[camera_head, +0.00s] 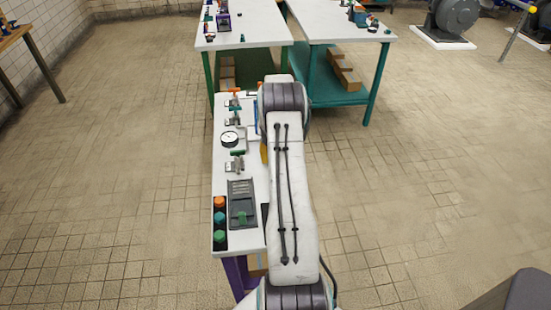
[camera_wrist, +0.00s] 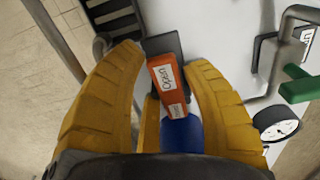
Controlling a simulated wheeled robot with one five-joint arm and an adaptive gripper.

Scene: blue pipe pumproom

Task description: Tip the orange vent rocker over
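In the wrist view an orange rocker (camera_wrist: 166,78) with a white "Open" label stands between my gripper's yellow fingers. It sits by a dark grey block (camera_wrist: 163,45), and a second small label shows near its lower end. My gripper (camera_wrist: 166,60) is open, one finger on each side of the rocker. Small gaps show beside it, so it does not look gripped. A blue part (camera_wrist: 182,134) lies below the rocker, partly hidden by the fingers. In the head view my arm hides most of the gripper and the rocker.
The white bench (camera_head: 241,260) carries a gauge (camera_head: 229,139), a green-handled valve (camera_head: 236,154), a grey panel (camera_head: 242,205) and coloured buttons (camera_head: 219,217). In the wrist view a green handle (camera_wrist: 300,88) is right of the fingers.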

